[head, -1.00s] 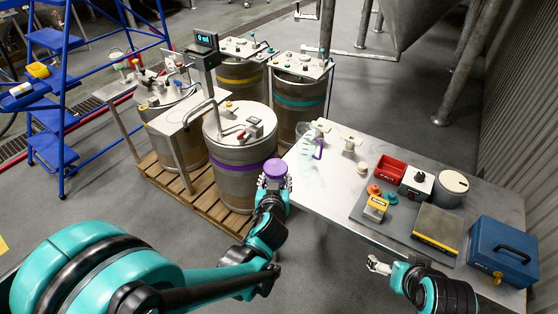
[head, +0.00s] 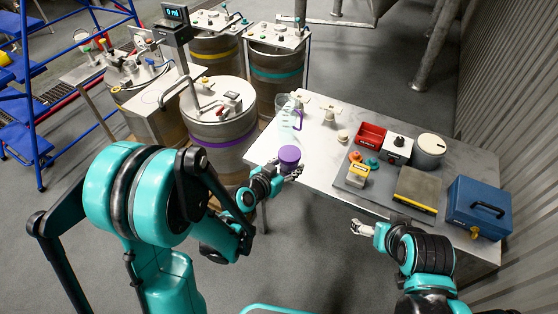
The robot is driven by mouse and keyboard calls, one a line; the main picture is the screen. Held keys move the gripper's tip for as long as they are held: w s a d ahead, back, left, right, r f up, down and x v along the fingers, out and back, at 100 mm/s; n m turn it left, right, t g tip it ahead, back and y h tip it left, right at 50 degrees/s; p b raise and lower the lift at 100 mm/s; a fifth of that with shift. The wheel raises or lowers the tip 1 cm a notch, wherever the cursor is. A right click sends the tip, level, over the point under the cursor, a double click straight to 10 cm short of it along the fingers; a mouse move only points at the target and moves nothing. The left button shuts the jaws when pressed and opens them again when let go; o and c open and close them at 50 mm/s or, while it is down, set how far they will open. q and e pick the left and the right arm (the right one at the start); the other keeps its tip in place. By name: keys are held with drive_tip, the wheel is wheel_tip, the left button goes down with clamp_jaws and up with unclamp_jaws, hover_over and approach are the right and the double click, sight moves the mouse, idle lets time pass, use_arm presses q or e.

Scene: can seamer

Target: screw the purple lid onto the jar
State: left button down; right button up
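A purple, round, flat-topped piece, seemingly the lid (head: 289,154), is at the fingers of my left gripper (head: 287,167), over the table's left front edge. The fingers appear closed around its lower part. I cannot tell whether this is the jar; no other clear jar shows. My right gripper (head: 358,228) is empty in front of the table's front edge, its small fingers apart.
The white table (head: 315,170) is clear at front left. A grey mat (head: 372,196) carries a yellow box, orange and teal knobs and a scale-like block (head: 417,187). A red bin (head: 370,135), grey canister (head: 429,148) and blue case (head: 478,207) stand rightward. Metal drums (head: 222,120) stand left.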

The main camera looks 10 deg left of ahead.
drive_tip(key=c, duration=0.3)
drive_tip(key=w+a+r+n+g, duration=0.3)
drive_tip(key=w+a+r+n, duration=0.4)
drive_tip(key=w, duration=0.4)
use_arm(q)
drive_tip(key=d+f+m+g+h, duration=0.2)
drive_tip(key=d+f+m+h, duration=0.1)
drive_tip(key=d+m+h, duration=0.1)
drive_tip(key=shift+w+d+g, duration=0.4)
drive_tip(key=shift+d, duration=0.4)
use_arm(e)
drive_tip(key=w+a+n+g, duration=0.1)
drive_tip(key=w+a+n, duration=0.1)
drive_tip(key=w+a, duration=0.1)
drive_tip(key=w+a+n+g, duration=0.2)
drive_tip(key=w+a+n, duration=0.1)
drive_tip(key=a, duration=0.2)
drive_tip(key=w+a+f+n+g, duration=0.1)
drive_tip(key=w+a+n, duration=0.1)
drive_tip(key=w+a, duration=0.2)
drive_tip(key=shift+a, duration=0.15)
